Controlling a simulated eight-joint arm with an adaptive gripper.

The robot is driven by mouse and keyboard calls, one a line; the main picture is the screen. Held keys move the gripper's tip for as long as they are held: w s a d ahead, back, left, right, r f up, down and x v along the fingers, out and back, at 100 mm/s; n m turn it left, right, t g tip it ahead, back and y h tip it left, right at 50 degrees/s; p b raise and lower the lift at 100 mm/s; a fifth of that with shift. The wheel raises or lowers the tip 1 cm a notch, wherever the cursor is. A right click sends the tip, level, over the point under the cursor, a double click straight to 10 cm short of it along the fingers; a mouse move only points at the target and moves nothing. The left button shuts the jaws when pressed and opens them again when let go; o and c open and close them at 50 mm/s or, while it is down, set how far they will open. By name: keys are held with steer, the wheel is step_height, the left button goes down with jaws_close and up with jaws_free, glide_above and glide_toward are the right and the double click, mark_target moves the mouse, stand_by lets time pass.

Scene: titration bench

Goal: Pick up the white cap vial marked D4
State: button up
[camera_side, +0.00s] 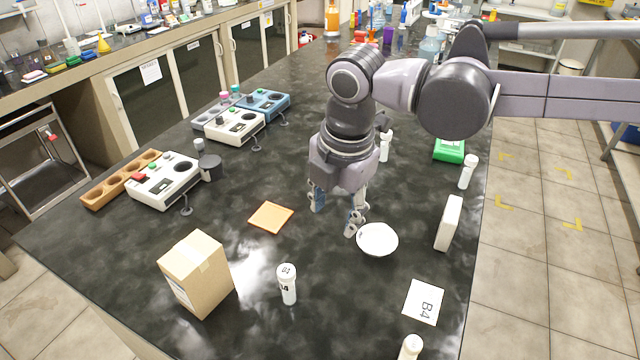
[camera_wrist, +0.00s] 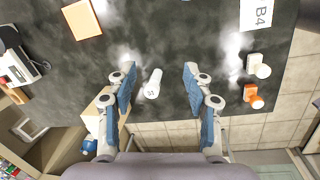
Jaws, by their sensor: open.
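A white vial with a white cap (camera_side: 288,285) stands upright on the black bench near the front, right of the cardboard box. Its cap has a dark marking, and its side label seems to end in 4, but I cannot read it surely. In the wrist view the white vial (camera_wrist: 152,83) shows between my fingers, farther down, with nothing touching it. My gripper (camera_side: 335,215) is open and empty, pointing down over the bench, behind and to the right of this vial in the side view. Its fingers also show in the wrist view (camera_wrist: 157,78).
A cardboard box (camera_side: 196,274) stands just left of the vial. A white bowl (camera_side: 377,240), an orange square (camera_side: 270,217) and a B4 card (camera_side: 423,302) lie around. Other white vials stand at the right (camera_side: 468,171), behind my gripper (camera_side: 386,147) and at the front edge (camera_side: 410,348).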

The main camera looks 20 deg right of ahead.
mark_target(288, 283)
steer(key=a+f+n, duration=0.1)
steer(key=a, duration=0.2)
steer(key=s+a+f+n, duration=0.1)
steer(key=a+n, duration=0.1)
steer(key=s+a+f+n, duration=0.1)
steer(key=a+n, duration=0.1)
steer(key=a, duration=0.1)
steer(key=shift+s+a+g+h, duration=0.15)
steer(key=shift+a+g+h, duration=0.15)
steer(key=shift+h, duration=0.1)
steer(key=shift+a+f, duration=0.15)
steer(key=shift+f, duration=0.05)
steer(key=f, duration=0.7)
steer(key=w+f, duration=0.1)
steer(key=f, duration=0.2)
steer(key=shift+w+d+f, duration=0.1)
steer(key=shift+d+f, duration=0.1)
steer(key=c, duration=1.1)
